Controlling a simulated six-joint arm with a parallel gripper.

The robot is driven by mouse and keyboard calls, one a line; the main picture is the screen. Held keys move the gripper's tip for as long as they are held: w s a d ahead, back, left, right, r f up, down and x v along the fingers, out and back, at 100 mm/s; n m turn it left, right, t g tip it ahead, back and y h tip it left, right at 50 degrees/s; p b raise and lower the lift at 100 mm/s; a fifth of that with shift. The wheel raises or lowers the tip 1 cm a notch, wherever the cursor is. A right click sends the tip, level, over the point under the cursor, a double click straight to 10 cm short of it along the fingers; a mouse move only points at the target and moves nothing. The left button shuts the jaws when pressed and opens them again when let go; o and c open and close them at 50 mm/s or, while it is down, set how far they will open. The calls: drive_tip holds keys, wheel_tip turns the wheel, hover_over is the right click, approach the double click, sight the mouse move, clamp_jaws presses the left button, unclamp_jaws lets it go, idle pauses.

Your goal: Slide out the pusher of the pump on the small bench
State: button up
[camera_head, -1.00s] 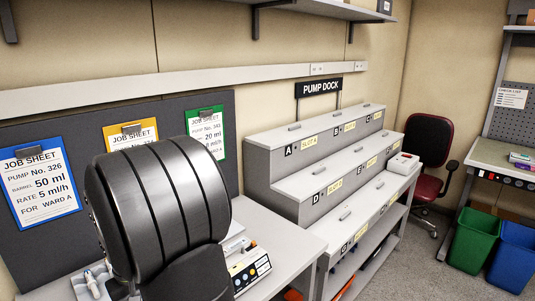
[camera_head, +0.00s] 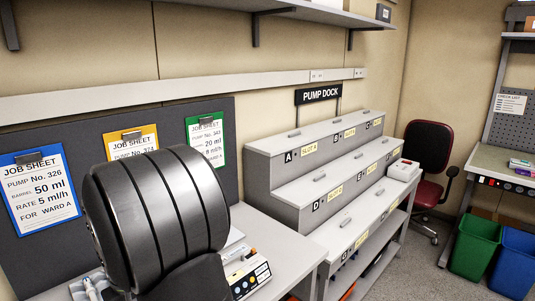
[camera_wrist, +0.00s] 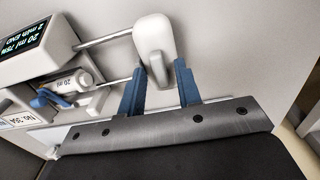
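The pump (camera_wrist: 42,42) lies at the left in the wrist view, with a lit display reading 20 ml. A syringe marked 20 ml (camera_wrist: 72,82) with a blue clamp (camera_wrist: 50,99) sits on it. Its white pusher (camera_wrist: 155,40) stands out to the right on a metal rod (camera_wrist: 105,34). My gripper (camera_wrist: 160,76) has its blue fingers apart, one on each side of the pusher's lower end; whether they touch it is unclear. In the head view my dark arm hides the gripper and most of the pump; a panel with coloured buttons (camera_head: 249,279) shows on the bench (camera_head: 290,243).
The stepped pump dock (camera_head: 325,195) stands right of the bench, with a white device (camera_head: 403,170) at its right end. Job sheets (camera_head: 40,190) hang on the grey board behind. A red chair (camera_head: 428,160), a green bin (camera_head: 475,247) and a blue bin (camera_head: 514,259) are farther right.

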drive_tip(key=shift+r, duration=3.55)
drive_tip(key=shift+f, duration=0.15)
wheel_tip(320, 180, down, 7)
drive_tip(key=shift+r, duration=0.1)
drive_tip(key=shift+w+d, duration=0.1)
drive_tip(key=shift+o, duration=0.4)
